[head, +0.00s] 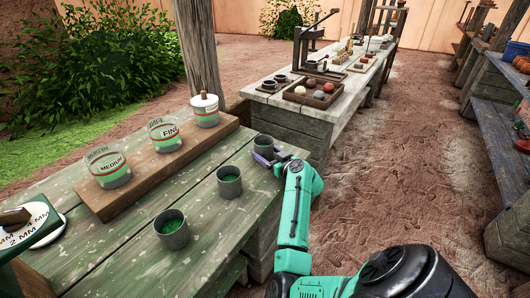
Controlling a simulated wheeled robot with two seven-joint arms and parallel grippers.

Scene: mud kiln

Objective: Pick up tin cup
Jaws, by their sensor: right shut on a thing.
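Three small grey tin cups stand in a row along the right side of the green worn table (105,235). The near cup (174,237) and the middle cup (229,189) show green inside. The far cup (264,143) is near the table's right far corner. My right gripper (265,157) reaches in from the right and is shut on the far cup, low on its side. The cup looks upright; whether it is clear of the table I cannot tell. My left gripper is not in view.
A wooden block holds several labelled jars (163,134) left of the cups. A round marked plate (30,228) lies at the near left. A wooden post (203,45) rises behind the table. A second table carries a tray of balls (313,94). The dirt floor at right is open.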

